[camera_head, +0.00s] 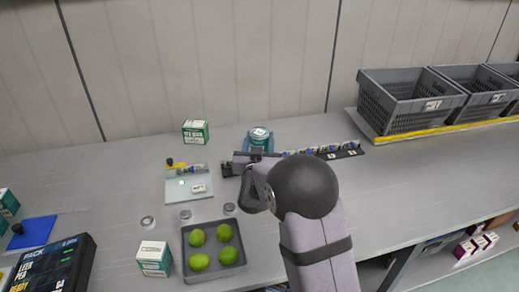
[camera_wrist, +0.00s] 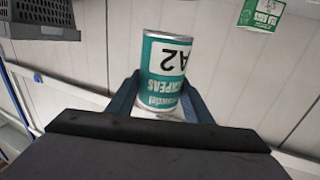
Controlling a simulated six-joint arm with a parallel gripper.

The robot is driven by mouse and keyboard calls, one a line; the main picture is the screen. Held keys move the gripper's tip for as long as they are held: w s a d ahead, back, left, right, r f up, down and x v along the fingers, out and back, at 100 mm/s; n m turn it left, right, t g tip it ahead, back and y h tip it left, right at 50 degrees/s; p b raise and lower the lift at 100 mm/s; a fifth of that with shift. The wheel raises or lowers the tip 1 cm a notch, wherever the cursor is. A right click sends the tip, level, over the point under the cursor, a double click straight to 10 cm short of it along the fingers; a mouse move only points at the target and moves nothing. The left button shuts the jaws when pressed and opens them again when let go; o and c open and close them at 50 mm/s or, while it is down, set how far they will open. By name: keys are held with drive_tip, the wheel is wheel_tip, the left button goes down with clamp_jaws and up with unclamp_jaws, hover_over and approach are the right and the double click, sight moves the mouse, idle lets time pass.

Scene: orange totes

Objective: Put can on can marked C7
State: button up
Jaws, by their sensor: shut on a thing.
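A teal and white can marked A2 (camera_wrist: 166,65) stands between the two blue fingers of my gripper (camera_wrist: 161,98) in the wrist view, its label upside down in the picture. My gripper is shut on this can. In the head view the held can (camera_head: 260,133) shows its top between the blue fingers of my gripper (camera_head: 259,146), toward the back of the bench. Three small silver-topped round things, perhaps cans, stand in front: a left one (camera_head: 147,222), a middle one (camera_head: 185,215) and a right one (camera_head: 229,208). I cannot read a C7 mark on any.
A grey tray (camera_head: 240,265) with several green fruits lies in front. A clear plate (camera_head: 174,198) lies left of my gripper. Green-white boxes stand behind (camera_head: 195,132) and front left (camera_head: 153,258). Grey crates (camera_head: 368,100) stand back right.

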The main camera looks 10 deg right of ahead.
drive_tip(key=shift+f, duration=1.8)
drive_tip(key=shift+f, duration=0.2)
drive_tip(key=o, duration=1.3)
drive_tip(key=shift+r, duration=0.15)
drive_tip(key=b+v, duration=0.2)
drive_tip(key=v, duration=1)
